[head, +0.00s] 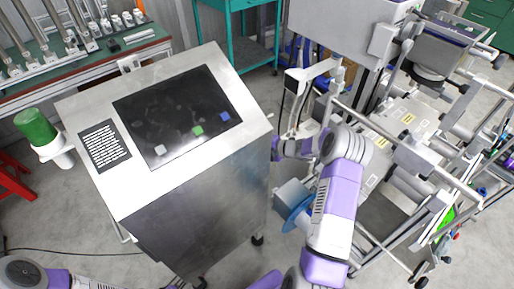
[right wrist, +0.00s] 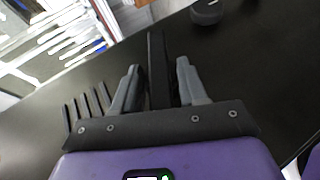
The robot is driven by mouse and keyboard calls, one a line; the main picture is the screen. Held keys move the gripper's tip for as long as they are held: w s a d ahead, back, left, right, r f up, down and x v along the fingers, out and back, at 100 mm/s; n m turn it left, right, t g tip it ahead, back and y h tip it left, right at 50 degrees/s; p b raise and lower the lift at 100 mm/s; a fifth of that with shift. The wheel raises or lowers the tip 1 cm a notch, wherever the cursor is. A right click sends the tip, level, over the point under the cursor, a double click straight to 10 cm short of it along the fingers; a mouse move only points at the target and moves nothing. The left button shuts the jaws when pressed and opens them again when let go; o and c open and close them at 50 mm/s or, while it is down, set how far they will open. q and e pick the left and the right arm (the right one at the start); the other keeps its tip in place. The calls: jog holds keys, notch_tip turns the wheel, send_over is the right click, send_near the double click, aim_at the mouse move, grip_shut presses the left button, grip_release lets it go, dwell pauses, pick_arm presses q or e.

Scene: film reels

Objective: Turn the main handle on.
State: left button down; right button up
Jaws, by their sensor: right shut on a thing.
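In the right wrist view, my right gripper (right wrist: 157,75) has its two grey fingers on either side of a dark upright bar, the handle (right wrist: 156,48). It is shut on this handle, which stands out from a black panel face (right wrist: 245,75). In the head view, my right gripper (head: 277,148) reaches left to the right side of the metal cabinet (head: 195,215). The handle is hidden there. Whether the handle is on or off cannot be told. My left gripper is out of view; only part of my left arm shows at the bottom left.
The cabinet has a black screen (head: 178,115) on its sloped top, with a green-and-white cup-like fixture (head: 37,127) at its left. A metal roller machine (head: 410,130) stands to the right. A workbench (head: 80,62) is at the back left.

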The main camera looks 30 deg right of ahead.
jog(key=o, duration=0.7)
jog(key=shift+a, duration=0.1)
notch_tip(320, 180, up, 10)
jog(key=p, duration=0.3)
jog(key=shift+w+f+p, duration=0.1)
jog(key=shift+w+p, duration=0.05)
jog(key=shift+p, duration=0.15)
jog(key=shift+a+r, duration=0.15)
jog(key=shift+r, duration=0.25)
jog(key=shift+f, duration=0.2)
